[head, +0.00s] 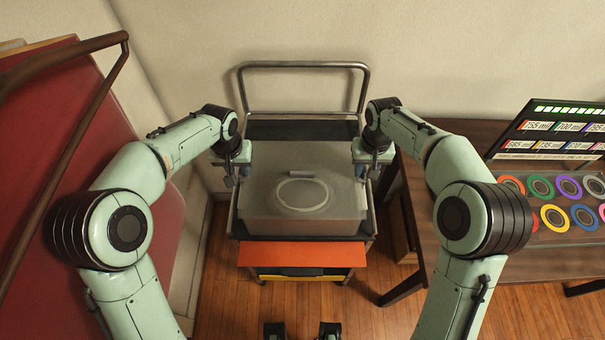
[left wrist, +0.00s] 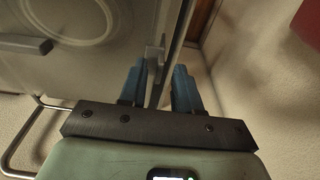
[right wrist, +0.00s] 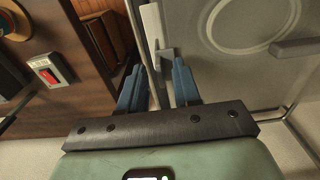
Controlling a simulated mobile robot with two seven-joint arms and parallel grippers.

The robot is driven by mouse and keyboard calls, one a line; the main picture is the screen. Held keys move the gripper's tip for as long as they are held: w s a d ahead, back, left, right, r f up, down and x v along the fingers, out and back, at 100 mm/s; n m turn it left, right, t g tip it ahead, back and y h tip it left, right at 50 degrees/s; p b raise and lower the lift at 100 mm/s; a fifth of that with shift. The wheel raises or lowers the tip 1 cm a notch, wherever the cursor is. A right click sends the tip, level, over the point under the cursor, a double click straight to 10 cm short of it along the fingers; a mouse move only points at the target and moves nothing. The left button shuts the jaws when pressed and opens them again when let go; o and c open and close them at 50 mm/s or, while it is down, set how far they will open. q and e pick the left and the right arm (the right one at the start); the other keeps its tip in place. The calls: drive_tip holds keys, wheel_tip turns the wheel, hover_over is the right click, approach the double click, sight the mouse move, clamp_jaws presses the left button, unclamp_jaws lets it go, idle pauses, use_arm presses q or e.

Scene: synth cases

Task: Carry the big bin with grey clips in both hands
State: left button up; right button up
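The big grey bin (head: 305,226) sits on a cart, its lid bearing an oval ring and a small raised bar. My left gripper (head: 238,178) is at the bin's left side and my right gripper (head: 371,168) at its right side, both pointing down. In the left wrist view, a grey clip (left wrist: 153,55) and a thin rail show between two blue fingers that stand apart. I see no finger clearly pressing on a clip.
The cart has a metal push handle (head: 303,66) behind the bin and an orange panel (head: 300,254) in front. A wooden table (head: 450,137) with coloured rings and a lit rack stands close on the right. A red surface (head: 45,130) with a brown rail is on the left.

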idle(0.3)
use_arm(q)
drive_tip(key=r, duration=0.4)
drive_tip(key=s+r, duration=0.1)
drive_tip(key=r, duration=0.2)
drive_tip(key=shift+r, duration=0.1)
use_arm(e)
drive_tip(key=shift+r, duration=0.35)
use_arm(q)
drive_tip(key=shift+r, duration=0.1)
use_arm(e)
wheel_tip(320, 180, up, 11)
drive_tip(key=shift+r, duration=0.15)
drive_tip(key=shift+s, duration=0.2)
